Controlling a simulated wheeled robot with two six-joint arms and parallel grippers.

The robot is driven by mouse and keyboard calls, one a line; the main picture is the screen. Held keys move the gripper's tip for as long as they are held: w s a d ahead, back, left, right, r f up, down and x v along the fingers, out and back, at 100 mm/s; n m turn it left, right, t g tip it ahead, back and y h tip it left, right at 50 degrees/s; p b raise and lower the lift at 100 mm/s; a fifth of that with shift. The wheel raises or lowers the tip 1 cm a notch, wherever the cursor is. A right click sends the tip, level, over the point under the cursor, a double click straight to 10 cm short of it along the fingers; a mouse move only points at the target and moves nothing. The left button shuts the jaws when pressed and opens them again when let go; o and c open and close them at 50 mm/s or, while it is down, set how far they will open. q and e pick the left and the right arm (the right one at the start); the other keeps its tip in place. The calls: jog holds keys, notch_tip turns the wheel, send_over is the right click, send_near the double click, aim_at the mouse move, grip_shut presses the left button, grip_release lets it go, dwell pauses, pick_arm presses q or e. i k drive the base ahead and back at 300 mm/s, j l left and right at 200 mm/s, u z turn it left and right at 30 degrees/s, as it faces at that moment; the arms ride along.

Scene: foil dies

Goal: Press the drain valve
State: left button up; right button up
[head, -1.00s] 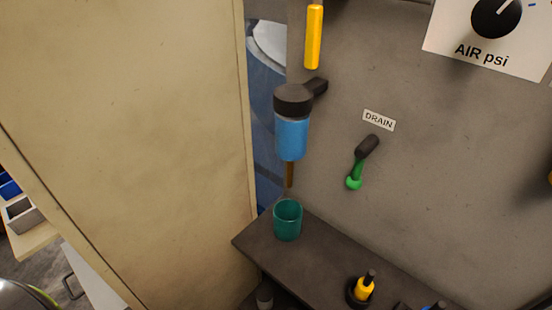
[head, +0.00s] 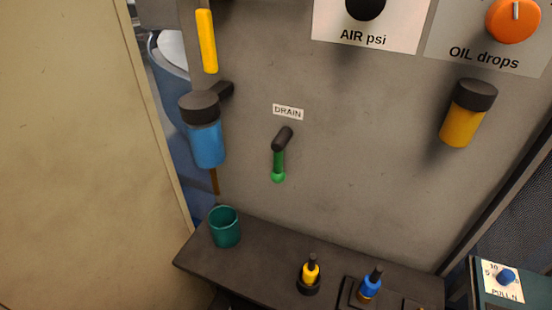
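The drain valve (head: 279,158) is on the grey panel in the middle of the head view. It has a dark body at the top and a green lever hanging down that ends in a round green knob. A white DRAIN label (head: 288,112) sits just above it. A blue filter bowl (head: 207,145) with a dark cap hangs to the left, with a brown tube below it. A green cup (head: 224,228) stands on the dark shelf under the tube. Neither of my grippers shows in the head view.
The dark shelf (head: 270,256) carries a yellow-and-black fitting (head: 310,272) and a blue-and-black one (head: 371,283). A yellow bowl (head: 461,115) hangs at right. A beige panel (head: 70,150) fills the left. The panel face around the valve is clear.

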aim_at(278, 175)
jog(key=k+j+z, duration=0.65)
jog(key=k+j, duration=0.05)
